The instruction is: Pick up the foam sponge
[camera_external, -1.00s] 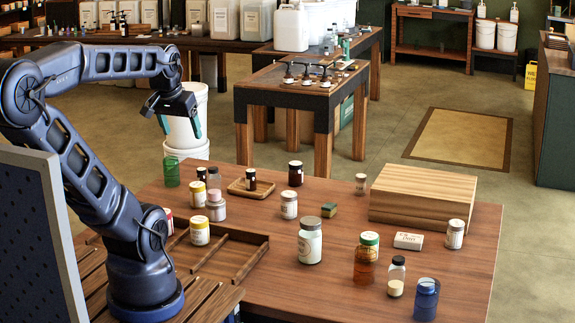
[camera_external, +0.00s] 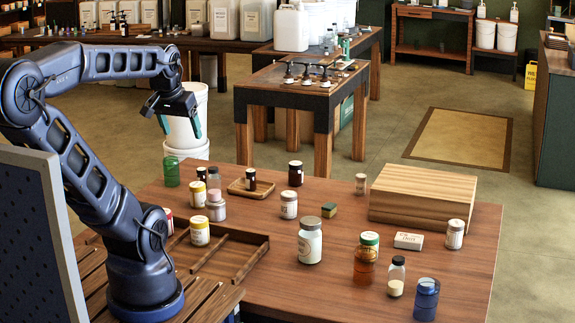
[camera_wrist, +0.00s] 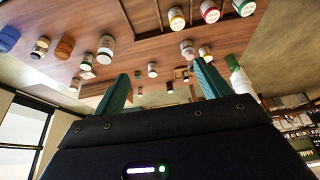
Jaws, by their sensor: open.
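The foam sponge (camera_external: 329,210) is a small yellow block with a dark green layer. It lies on the brown wooden table (camera_external: 460,275), near the middle, in the external view. My gripper (camera_external: 180,130) is open and empty, raised at the back left, well above and to the left of the sponge. Its two teal fingers are spread apart in the wrist view (camera_wrist: 163,82). I cannot pick out the sponge for certain in the wrist view, where the table looks tilted and small.
A white jar (camera_external: 310,240) and a smaller labelled jar (camera_external: 289,205) stand near the sponge. A wooden box (camera_external: 423,195) is to its right. An amber bottle (camera_external: 366,260) is in front. A divided tray (camera_external: 236,258) lies at the left. Bare tabletop surrounds the sponge.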

